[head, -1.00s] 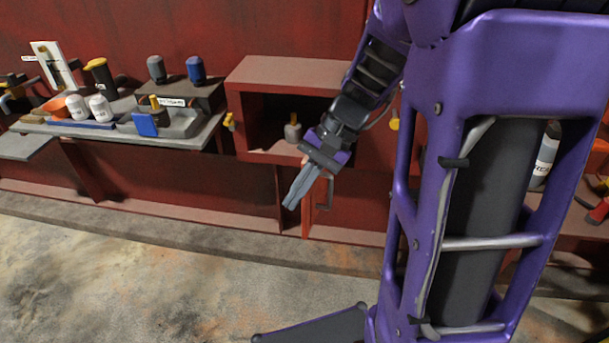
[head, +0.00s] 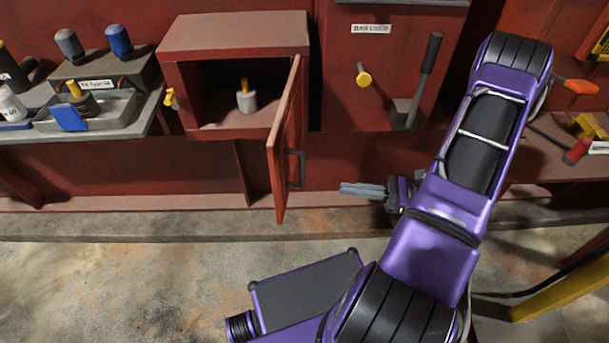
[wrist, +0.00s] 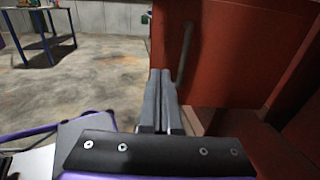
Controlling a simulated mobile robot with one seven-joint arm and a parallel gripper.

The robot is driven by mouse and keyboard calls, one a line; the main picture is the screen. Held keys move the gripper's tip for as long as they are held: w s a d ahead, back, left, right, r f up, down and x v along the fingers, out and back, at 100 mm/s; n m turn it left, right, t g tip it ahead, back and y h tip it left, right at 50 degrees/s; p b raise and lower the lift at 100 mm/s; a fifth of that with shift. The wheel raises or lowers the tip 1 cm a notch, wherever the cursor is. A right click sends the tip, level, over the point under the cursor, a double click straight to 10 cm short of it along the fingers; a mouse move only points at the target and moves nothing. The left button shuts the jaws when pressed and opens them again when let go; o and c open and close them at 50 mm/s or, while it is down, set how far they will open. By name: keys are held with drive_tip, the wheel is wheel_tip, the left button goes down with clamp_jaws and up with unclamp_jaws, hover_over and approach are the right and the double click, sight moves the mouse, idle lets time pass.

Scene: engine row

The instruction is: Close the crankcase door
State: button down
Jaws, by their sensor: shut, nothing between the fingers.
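The crankcase door (head: 285,145) is a red panel standing open, swung outward from the right side of the red box (head: 235,32). A dark bar handle (head: 297,170) is on its right-hand face. My gripper (head: 343,189) is shut and empty, to the right of the door near handle height, with its fingers pointing left and a gap before the door. In the wrist view the closed fingers (wrist: 162,90) point at a red panel (wrist: 228,50), apparently the door, with a dark handle (wrist: 186,52) just beyond the fingertips. Contact cannot be told there.
A grey pot with a yellow top (head: 246,100) stands inside the open box. A shelf with a tray (head: 95,118) is at left. A yellow knob (head: 364,78) and a dark lever (head: 428,70) are on the wall at right.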

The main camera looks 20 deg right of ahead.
sight(280, 181)
drive_tip(key=p+x, duration=0.1)
drive_tip(key=x, duration=1.3)
